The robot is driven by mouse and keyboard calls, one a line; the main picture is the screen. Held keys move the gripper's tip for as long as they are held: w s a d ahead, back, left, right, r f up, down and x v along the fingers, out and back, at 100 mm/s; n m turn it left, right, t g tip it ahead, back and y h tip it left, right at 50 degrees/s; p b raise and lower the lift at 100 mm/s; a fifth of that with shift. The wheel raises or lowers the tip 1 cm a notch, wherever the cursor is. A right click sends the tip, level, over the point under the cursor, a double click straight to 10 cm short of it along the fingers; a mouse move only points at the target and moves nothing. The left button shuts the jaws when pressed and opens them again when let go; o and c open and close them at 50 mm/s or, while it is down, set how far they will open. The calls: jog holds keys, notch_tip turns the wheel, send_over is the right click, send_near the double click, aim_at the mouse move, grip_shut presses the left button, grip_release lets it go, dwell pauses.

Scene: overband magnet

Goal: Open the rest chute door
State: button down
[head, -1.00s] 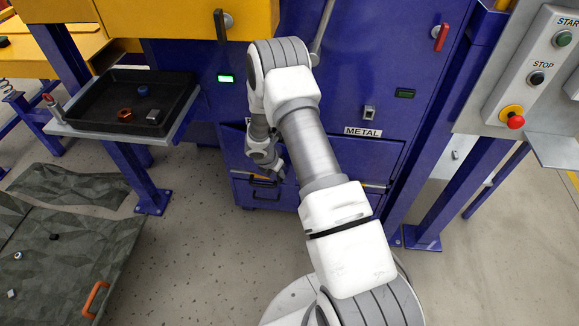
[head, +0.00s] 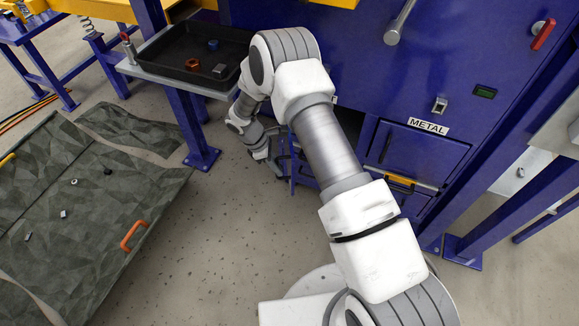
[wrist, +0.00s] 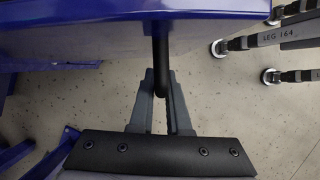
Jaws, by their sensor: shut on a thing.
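The rest chute door (wrist: 100,22) is a blue panel across the top of the wrist view. Its black bar handle (wrist: 161,55) sticks out towards me. My gripper (wrist: 160,88) is shut on this handle, with one finger on each side. In the head view my gripper (head: 277,166) is low, behind my arm, at a blue panel that stands out from the cabinet, seen nearly edge-on. A dark opening shows beside my arm, left of the METAL door (head: 418,150). My arm hides much of the opening and any label there.
The METAL door is shut. A black tray (head: 160,66) with small parts stands on a stand at upper left.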

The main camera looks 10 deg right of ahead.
jog(key=shift+w+a, duration=0.1)
jog(key=shift+a, duration=0.65)
jog(key=c, duration=0.9)
grip_release()
jog(key=shift+r, duration=0.1)
jog(key=p+v, duration=0.3)
jog(key=v, duration=0.8)
jog(key=shift+a+r, duration=0.15)
jog(key=shift+r, duration=0.25)
